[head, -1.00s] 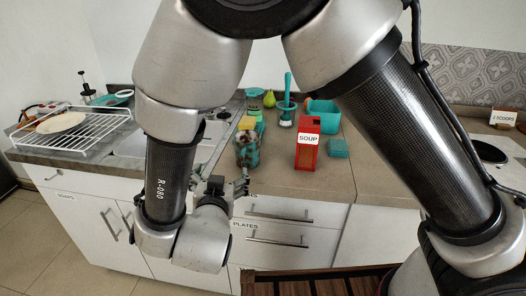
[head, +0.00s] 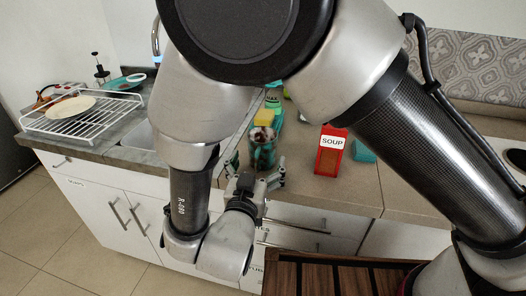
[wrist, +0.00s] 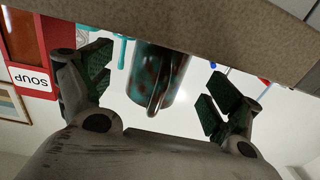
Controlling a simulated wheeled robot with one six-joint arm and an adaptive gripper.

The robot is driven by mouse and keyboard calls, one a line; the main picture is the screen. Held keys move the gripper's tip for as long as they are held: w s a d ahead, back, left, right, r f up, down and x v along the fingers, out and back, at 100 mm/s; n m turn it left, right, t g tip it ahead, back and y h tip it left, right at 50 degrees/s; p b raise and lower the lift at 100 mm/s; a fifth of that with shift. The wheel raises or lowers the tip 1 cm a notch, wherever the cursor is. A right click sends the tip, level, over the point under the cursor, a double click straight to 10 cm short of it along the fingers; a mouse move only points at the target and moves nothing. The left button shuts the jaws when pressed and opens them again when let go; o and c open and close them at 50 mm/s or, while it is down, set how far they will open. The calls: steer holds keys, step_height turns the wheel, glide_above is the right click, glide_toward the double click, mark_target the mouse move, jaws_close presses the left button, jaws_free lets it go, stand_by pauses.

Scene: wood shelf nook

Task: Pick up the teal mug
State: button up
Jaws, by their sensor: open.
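The teal mug (head: 263,150), mottled with dark brown patches, stands on the counter near its front edge. In the wrist view the picture is upside down, and the mug (wrist: 158,72) hangs in the middle with its handle pointing towards me. My gripper (head: 260,178) is just in front of the mug by the counter edge. In the wrist view my gripper (wrist: 160,84) is open, with one finger on each side of the mug in the picture. There is visible space between the fingers and the mug, and nothing is held.
A red soup box (head: 330,152) stands to the right of the mug, with a teal block (head: 362,151) beyond it. A yellow sponge (head: 264,117) and a green bottle (head: 274,101) are behind the mug. The counter edge (wrist: 200,45) crosses the wrist view. A dish rack (head: 82,112) is far left.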

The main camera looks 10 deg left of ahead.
mark_target(262, 152)
steer(key=w, duration=0.5)
steer(key=shift+d, duration=0.25)
steer(key=shift+s, duration=0.1)
steer(key=shift+c, duration=0.2)
steer(key=c, duration=1.3)
steer(key=shift+r, duration=0.1)
